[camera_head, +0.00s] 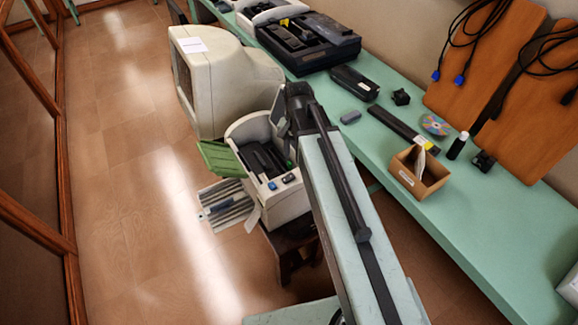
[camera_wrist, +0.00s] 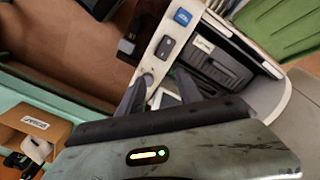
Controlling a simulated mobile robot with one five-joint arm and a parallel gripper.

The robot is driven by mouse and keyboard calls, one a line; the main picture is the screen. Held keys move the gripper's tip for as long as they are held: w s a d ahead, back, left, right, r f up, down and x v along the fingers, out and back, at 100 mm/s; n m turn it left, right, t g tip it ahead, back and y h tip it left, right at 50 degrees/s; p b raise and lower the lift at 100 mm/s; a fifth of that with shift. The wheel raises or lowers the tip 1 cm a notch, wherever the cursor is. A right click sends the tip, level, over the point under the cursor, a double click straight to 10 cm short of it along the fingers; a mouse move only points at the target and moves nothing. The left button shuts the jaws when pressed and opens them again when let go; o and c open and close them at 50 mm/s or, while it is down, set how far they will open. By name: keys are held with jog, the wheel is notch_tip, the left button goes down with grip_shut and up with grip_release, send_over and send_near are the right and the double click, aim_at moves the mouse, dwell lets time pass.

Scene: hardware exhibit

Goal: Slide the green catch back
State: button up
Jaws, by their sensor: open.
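A cream printer-like machine (camera_head: 289,206) stands open on a dark stool, with black parts inside and blue and dark buttons at its front corner. A small green piece (camera_head: 290,164), perhaps the catch, shows at its inner right side, close to my arm. A larger green panel (camera_head: 220,158) sticks out at its left; a green panel also shows at the top right of the wrist view (camera_wrist: 285,28). My gripper (camera_wrist: 161,88) is open and empty, its dark fingers over the machine's edge, near the dark button (camera_wrist: 165,47).
A bulky cream monitor (camera_head: 225,80) stands just behind the machine. A green bench (camera_head: 480,225) runs along the right with a wooden box (camera_head: 418,172), a black device (camera_head: 308,42) and small items. The floor (camera_head: 130,200) at the left is clear.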

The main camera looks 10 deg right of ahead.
aim_at(290, 163)
jog(key=w+f+m+b, duration=0.1)
jog(key=w+f+m, duration=0.1)
jog(key=w+f+m+b, duration=0.1)
jog(key=w+f+m, duration=0.1)
jog(key=w+m, duration=0.1)
jog(key=w+f+m+b, duration=0.2)
jog(key=w, duration=0.1)
jog(key=shift+w+f+m, duration=0.1)
jog(key=shift+f+m, duration=0.15)
jog(key=shift+m, duration=0.05)
jog(key=shift+w+m, duration=0.2)
jog(key=shift+m, duration=0.3)
notch_tip(290, 163, down, 8)
jog(key=b, duration=0.8)
jog(key=shift+s+r, duration=0.1)
jog(key=shift+r, duration=0.1)
grip_shut()
